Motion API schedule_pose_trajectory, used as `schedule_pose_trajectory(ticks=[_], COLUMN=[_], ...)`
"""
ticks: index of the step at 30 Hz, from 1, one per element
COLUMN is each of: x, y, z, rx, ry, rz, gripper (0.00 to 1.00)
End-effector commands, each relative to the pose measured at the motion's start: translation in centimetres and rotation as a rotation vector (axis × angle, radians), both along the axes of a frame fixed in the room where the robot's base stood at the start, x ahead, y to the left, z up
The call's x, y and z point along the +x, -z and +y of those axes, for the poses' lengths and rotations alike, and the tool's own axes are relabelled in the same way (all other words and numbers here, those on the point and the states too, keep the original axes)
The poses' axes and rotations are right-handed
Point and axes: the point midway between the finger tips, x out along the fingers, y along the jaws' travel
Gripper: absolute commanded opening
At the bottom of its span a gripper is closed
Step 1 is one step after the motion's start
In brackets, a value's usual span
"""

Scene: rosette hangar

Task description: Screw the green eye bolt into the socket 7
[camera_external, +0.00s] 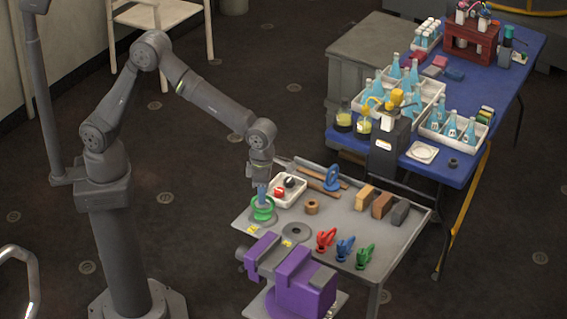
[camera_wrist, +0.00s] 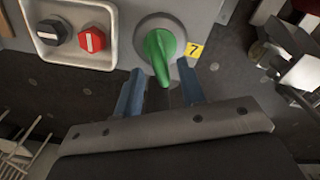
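The green eye bolt (camera_external: 263,213) stands upright at the left corner of the grey bench, on a round grey socket. In the wrist view the green eye bolt (camera_wrist: 160,55) shows nearly edge-on over the round socket (camera_wrist: 146,24), beside a yellow label reading 7 (camera_wrist: 195,50). My gripper (camera_external: 262,194) points down at the top of the bolt's ring. In the wrist view my gripper (camera_wrist: 160,78) has its blue fingers apart, one on each side of the ring, with gaps visible. The bolt's threads are hidden, so I cannot tell how deep it sits.
A white tray (camera_external: 289,190) with red and dark knobs stands close behind the bolt. Another round socket (camera_external: 296,231) and a purple vise (camera_external: 300,290) are to the right and front. A blue eye bolt (camera_external: 331,178), coloured hooks (camera_external: 345,247) and blocks (camera_external: 382,205) occupy the bench.

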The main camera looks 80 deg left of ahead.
Motion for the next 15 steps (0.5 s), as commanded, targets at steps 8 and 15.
schedule_pose_trajectory(ticks=[8,15], x=[0.0,0.0], y=[-2.4,-2.4], z=[0.0,0.0], rx=[0.000,0.000], ry=[0.000,-0.001], rz=[0.000,0.000], gripper=[0.37,0.37])
